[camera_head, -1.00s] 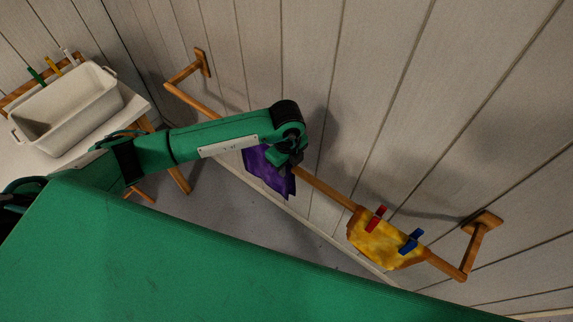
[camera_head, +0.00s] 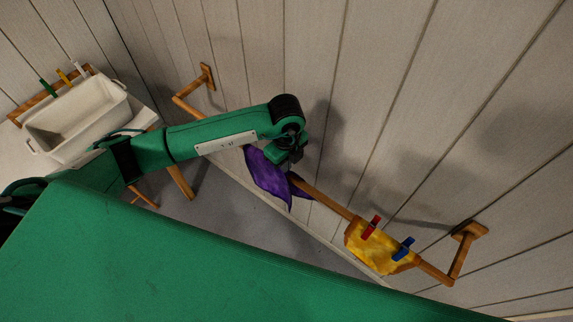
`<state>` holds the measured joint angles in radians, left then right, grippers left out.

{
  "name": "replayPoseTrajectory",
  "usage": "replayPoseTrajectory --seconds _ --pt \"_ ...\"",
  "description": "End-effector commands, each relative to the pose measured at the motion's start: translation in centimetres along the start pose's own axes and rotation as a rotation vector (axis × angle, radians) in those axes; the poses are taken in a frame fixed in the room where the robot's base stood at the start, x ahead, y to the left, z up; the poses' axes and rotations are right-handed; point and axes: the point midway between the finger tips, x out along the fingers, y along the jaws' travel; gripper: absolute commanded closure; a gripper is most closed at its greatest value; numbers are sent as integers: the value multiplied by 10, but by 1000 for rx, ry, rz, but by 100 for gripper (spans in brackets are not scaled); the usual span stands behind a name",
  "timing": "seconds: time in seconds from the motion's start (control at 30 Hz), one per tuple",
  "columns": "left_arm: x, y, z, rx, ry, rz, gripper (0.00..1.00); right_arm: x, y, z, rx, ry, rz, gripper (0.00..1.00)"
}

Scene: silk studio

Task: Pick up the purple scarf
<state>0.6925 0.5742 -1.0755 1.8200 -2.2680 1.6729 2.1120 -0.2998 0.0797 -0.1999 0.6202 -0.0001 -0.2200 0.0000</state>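The purple scarf (camera_head: 267,179) is at the wooden rail (camera_head: 328,202) on the wall, partly behind my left arm. Its cloth hangs in folds below my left gripper (camera_head: 287,168), and a corner reaches right across the rail. My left gripper points down at the scarf's upper part. Its fingertips are too dark and too covered to show whether they are closed on the cloth. My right gripper is not in view.
A yellow cloth (camera_head: 376,251) hangs on the rail's right part with a red clip (camera_head: 371,228) and a blue clip (camera_head: 403,249). A white basin (camera_head: 78,122) stands on a small table at the left. Several coloured clips sit behind it.

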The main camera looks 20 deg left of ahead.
Motion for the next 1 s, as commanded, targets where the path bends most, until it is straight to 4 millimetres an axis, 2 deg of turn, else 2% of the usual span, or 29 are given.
replayPoseTrajectory --seconds 0.03,0.13,0.43,0.53,0.67,0.9,1.0 --pt "-18 -1 0 -1 -1 -2 100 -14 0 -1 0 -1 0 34" --pt "-31 -1 1 -1 -1 -4 100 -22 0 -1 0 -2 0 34" --pt "-32 -2 1 -2 -1 -5 100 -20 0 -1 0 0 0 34" --pt "-39 -2 1 -2 -1 -6 100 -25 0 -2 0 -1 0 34" --pt "-63 -2 1 -1 -1 -7 100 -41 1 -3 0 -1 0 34" --pt "-117 -2 1 -1 -1 -8 100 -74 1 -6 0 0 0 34" --pt "-124 -1 1 -2 -1 -6 100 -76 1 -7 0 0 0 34"
